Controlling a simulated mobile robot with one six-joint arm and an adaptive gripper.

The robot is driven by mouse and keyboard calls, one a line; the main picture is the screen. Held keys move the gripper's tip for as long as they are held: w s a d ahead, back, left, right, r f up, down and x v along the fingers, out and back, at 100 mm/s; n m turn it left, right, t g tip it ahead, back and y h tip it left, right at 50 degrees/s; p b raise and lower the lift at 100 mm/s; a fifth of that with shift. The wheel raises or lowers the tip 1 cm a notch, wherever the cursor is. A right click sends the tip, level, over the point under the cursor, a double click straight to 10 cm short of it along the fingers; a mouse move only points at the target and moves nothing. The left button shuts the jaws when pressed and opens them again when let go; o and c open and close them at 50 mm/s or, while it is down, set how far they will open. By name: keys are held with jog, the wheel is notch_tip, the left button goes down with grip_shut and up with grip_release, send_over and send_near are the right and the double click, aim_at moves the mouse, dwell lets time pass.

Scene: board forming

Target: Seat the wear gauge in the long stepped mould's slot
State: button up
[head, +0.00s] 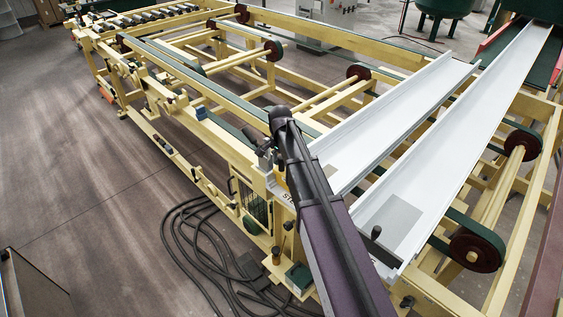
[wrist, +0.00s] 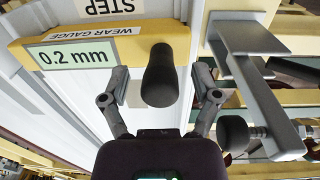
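The wear gauge (wrist: 124,50) is a yellow bar with a "0.2 mm" panel, lying across a white surface in the wrist view. Its black rounded handle (wrist: 160,78) points toward my gripper (wrist: 160,98). My gripper's two fingers stand apart on either side of the handle, with gaps showing, so it is open. A white "STEP" label (wrist: 105,8) lies beyond the gauge. In the head view two long white moulds (head: 400,108) (head: 470,125) run to the upper right. My arm hides much of the area by the gripper, and I cannot make out a slot.
A grey metal bracket (wrist: 240,75) with a black knob (wrist: 232,133) stands close to the right finger. The yellow frame (head: 215,135) with rollers surrounds the moulds. Black hoses (head: 190,235) lie on the floor. The floor at left (head: 70,140) is open.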

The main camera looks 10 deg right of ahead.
dwell(0.8)
jog(key=s+d+f+n+b, duration=0.1)
jog(key=s+f+n+b, duration=0.1)
jog(key=s, duration=0.5)
jog(key=s+d+f+n+b, duration=0.1)
jog(key=s+f+n+b, duration=0.2)
jog(key=s+n, duration=0.2)
jog(key=s+d+f+n+b, duration=0.2)
jog(key=s+n, duration=0.2)
jog(key=s, duration=0.6)
jog(key=shift+s+f, duration=0.15)
jog(key=shift+f, duration=0.05)
